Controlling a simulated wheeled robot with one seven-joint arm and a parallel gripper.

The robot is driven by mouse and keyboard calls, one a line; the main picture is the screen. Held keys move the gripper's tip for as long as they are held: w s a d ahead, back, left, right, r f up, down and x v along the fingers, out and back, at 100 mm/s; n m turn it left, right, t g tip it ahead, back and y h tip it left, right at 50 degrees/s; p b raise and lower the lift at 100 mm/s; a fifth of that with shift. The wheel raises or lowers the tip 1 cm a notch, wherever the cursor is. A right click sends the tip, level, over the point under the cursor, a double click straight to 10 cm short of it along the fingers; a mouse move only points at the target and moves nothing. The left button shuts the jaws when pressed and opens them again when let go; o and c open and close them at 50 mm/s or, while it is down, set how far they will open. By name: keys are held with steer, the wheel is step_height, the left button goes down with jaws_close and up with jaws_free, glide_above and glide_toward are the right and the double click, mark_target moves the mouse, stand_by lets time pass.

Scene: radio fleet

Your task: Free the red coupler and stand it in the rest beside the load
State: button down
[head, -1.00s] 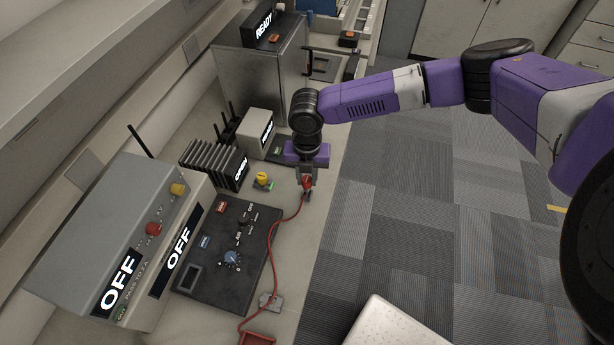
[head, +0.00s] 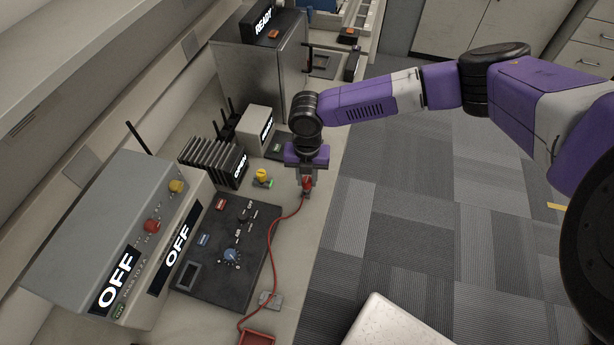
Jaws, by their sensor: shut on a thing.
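The red coupler (head: 307,183) is at the end of a red cable (head: 270,245) and sits between the fingers of my gripper (head: 307,187), which is shut on it. The gripper points down near the bench's right edge, to the right of a finned block marked OPEN (head: 215,163), which looks like the load. A small yellow-topped fitting with a green base (head: 263,178) stands between that block and the gripper. A small grey block (head: 270,300) lies lower down beside the cable. I cannot tell which part is the rest.
A dark control panel (head: 230,250) with knobs lies in front of the finned block. A grey box marked OFF (head: 110,225) stands at left. A box marked READY (head: 262,25) sits on a metal cabinet (head: 262,75) behind. A red tray (head: 257,338) is at the front edge.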

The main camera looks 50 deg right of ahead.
steer(key=shift+f+b, duration=0.4)
steer(key=shift+f, duration=0.6)
steer(key=c, duration=1.1)
jaws_free()
steer(key=shift+r, duration=0.15)
step_height(320, 180, up, 8)
steer(key=shift+f+b, duration=0.2)
steer(key=shift+b, duration=0.35)
